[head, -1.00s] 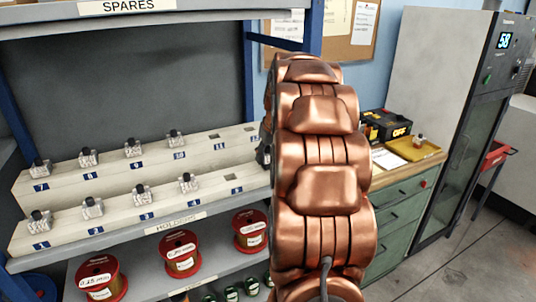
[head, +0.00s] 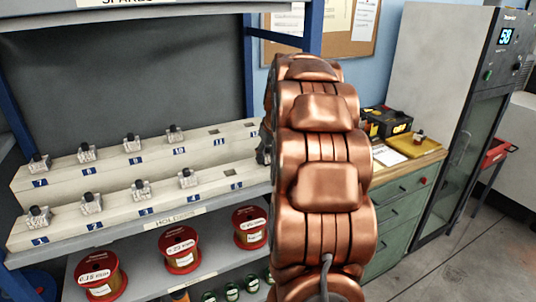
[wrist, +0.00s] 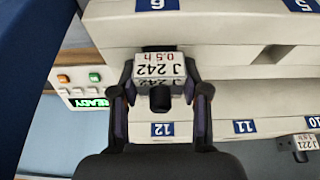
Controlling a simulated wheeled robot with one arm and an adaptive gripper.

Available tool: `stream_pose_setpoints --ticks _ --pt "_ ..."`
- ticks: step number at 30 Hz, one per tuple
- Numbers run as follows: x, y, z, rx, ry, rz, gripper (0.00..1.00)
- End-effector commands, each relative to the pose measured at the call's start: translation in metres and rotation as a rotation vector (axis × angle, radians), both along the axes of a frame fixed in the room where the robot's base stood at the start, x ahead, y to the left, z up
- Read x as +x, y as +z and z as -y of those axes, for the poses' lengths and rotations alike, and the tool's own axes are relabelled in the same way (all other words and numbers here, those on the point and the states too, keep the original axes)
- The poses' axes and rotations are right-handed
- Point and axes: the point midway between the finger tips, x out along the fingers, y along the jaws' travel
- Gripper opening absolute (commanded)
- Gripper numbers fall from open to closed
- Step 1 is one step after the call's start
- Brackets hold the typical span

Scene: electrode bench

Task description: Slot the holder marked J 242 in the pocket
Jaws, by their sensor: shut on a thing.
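The holder marked J 242 (wrist: 160,69), a pale block with a black knob and "0.5 h" in red, is between the fingers of my gripper (wrist: 160,88) in the wrist view. My gripper is shut on it. In the head view my arm hides the holder and most of the gripper.
Other holders stand on both steps of the rack, one marked J 221 (wrist: 302,145). The back step has an empty pocket at 11 (head: 214,132). A box with a READY display (wrist: 88,103) is beside the rack. Red spools (head: 180,250) sit on the shelf below.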

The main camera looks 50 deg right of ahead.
Motion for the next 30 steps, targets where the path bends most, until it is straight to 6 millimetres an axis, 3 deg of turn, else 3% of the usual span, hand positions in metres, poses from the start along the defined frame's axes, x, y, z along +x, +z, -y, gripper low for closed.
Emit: stream_pose_setpoints --ticks 6,7,15,25,30 --pt "0.0 -0.004 0.0 0.0 0.0 0.001 0.16" --pt "0.0 -0.003 0.0 0.0 0.0 0.001 0.46" --pt "0.0 -0.003 0.0 0.0 0.0 0.0 0.75" --pt "0.0 -0.003 0.0 0.0 0.0 0.001 0.75" --pt "-0.004 0.011 -0.002 -0.002 0.0 0.003 0.75"
